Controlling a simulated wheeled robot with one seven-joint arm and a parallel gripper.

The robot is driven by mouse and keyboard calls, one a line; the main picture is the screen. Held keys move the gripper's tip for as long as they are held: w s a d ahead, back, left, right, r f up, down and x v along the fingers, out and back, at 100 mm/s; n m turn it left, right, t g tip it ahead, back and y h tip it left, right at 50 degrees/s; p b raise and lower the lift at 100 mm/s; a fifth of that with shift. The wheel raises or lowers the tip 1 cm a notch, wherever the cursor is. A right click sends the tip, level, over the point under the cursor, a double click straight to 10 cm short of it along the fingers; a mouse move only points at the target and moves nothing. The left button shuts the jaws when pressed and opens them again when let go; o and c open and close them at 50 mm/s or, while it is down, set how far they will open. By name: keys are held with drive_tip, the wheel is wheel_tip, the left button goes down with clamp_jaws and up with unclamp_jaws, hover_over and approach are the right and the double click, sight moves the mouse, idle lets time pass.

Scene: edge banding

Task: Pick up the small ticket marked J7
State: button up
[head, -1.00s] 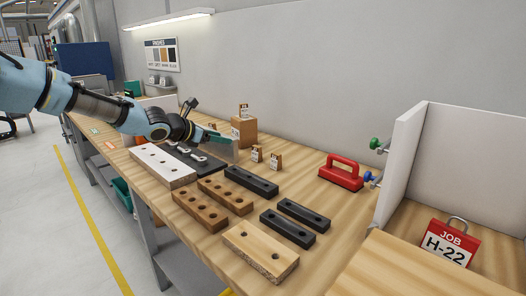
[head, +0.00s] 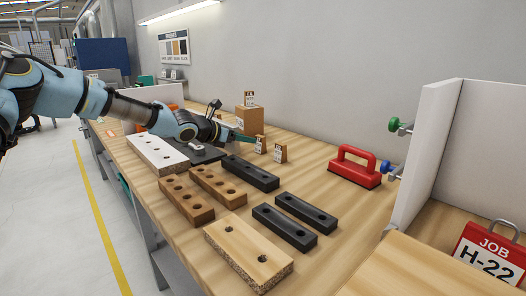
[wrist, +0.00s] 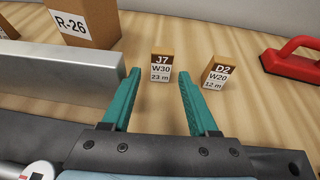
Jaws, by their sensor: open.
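The J7 ticket (wrist: 161,68) is a small tan block with a white label, also reading W30 and 23 m. It stands upright on the bench, and it also shows in the head view (head: 260,145). My gripper (wrist: 158,76) is open, with teal fingers on either side of the ticket's line; its tips are about level with the ticket in the picture. I cannot tell whether the ticket is between the fingers or just beyond them. Nothing is held. In the head view my gripper (head: 243,139) is just left of the ticket.
A similar D2 ticket (wrist: 218,73) stands close to the right. A wooden block marked R-26 (wrist: 84,22) and a grey plate (wrist: 50,72) are at the left. A red-handled tool (head: 355,167) sits farther right. Dark drilled bars (head: 250,173) lie in front.

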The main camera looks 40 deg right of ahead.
sight(265, 143)
drive_tip(key=p+x, duration=0.2)
drive_tip(key=x, duration=0.3)
drive_tip(key=shift+d+f+p, duration=0.3)
drive_tip(key=shift+d+p, duration=0.1)
drive_tip(key=shift+d, duration=0.05)
drive_tip(key=p+x, duration=0.3)
drive_tip(key=p, duration=0.1)
drive_tip(key=shift+s+d+r, duration=0.15)
drive_tip(key=shift+d, duration=0.05)
drive_tip(key=shift+d+f+p, duration=0.35)
drive_tip(key=shift+d+p, duration=0.2)
drive_tip(key=shift+p, duration=0.2)
drive_tip(key=shift+d+f, duration=0.2)
drive_tip(key=shift+f, duration=0.1)
drive_tip(key=shift+c, duration=0.2)
clamp_jaws()
